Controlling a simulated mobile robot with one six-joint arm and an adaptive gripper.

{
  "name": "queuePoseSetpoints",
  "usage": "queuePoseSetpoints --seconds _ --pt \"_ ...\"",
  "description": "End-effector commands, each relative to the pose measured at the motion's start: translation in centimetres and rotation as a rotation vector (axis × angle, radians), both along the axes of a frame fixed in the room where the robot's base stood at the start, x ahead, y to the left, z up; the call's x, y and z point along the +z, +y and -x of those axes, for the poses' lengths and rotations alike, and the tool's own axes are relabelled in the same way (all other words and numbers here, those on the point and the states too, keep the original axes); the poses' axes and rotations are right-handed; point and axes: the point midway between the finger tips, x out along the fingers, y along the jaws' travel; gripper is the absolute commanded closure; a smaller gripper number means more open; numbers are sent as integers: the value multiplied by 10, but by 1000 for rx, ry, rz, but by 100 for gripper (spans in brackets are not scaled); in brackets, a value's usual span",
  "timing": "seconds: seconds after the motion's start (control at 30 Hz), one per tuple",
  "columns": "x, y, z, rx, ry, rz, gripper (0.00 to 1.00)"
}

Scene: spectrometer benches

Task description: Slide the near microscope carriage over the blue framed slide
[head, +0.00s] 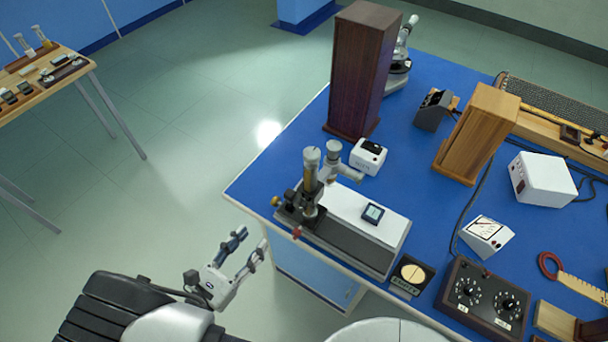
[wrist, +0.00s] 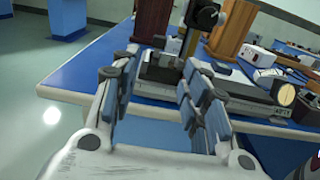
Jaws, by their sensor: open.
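The microscope carriage (head: 309,186), with a brass and grey tube and dark base, stands at the left end of its long grey bench (head: 350,245) near the table's front edge. The blue framed slide (head: 373,213) lies on the white top of that bench, to the right of the carriage. My gripper (head: 247,247) is open and empty, off the table's front left edge, left of and apart from the carriage. In the wrist view my open fingers (wrist: 153,92) point toward the carriage base (wrist: 162,68).
A dark wooden tower (head: 360,70) and a white box (head: 367,157) stand behind the bench. A round-dial block (head: 411,274) and a knobbed control box (head: 482,298) stand to its right. The blue table's left corner (head: 250,185) is clear. Another table (head: 45,75) stands far left.

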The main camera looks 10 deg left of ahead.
Motion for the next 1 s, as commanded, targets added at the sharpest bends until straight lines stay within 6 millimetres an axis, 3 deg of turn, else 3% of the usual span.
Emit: queuePoseSetpoints --seconds 0.17,0.7,1.0 --pt "-1 -5 -13 1 -1 4 58" --pt "-2 -50 -118 -5 0 0 58" --pt "-2 -65 -155 0 2 1 58"
